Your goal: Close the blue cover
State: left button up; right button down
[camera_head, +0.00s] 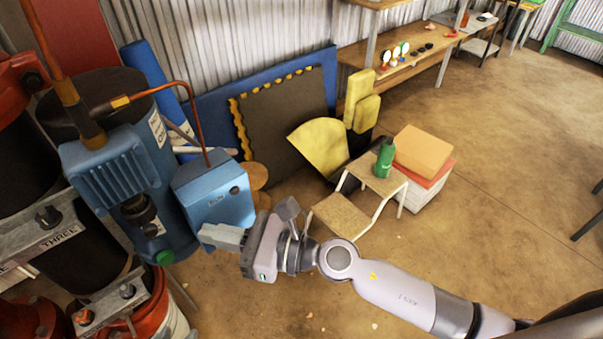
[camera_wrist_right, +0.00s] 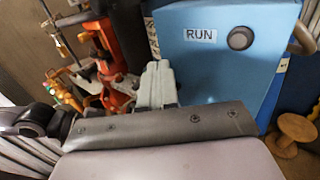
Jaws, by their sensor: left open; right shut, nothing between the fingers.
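A blue box-shaped cover (camera_head: 217,203) with a label and a dark round knob stands left of centre in the head view, beside a larger blue machine. In the right wrist view its blue face (camera_wrist_right: 213,70) shows a "RUN" label and the knob. I cannot tell how far the cover is open. My right gripper (camera_head: 206,236) is shut and empty, with its fingertips at the cover's lower front in the head view. In the right wrist view its pale fingers (camera_wrist_right: 158,78) overlap the left edge of the blue face. I cannot tell whether they touch it. My left gripper is not in view.
The blue motor (camera_head: 108,165) and red-and-black pipework marked "THREE" (camera_head: 60,236) crowd the left. A copper pipe (camera_head: 193,110) runs down to the cover. A step stool (camera_head: 342,216) with a green bottle (camera_head: 384,158) stands right.

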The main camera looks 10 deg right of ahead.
jog(key=shift+a, duration=0.2)
dwell(0.5)
jog(key=b+v, duration=0.1)
jog(key=v, duration=0.6)
jog(key=shift+b, duration=0.3)
jog(key=shift+d, duration=0.1)
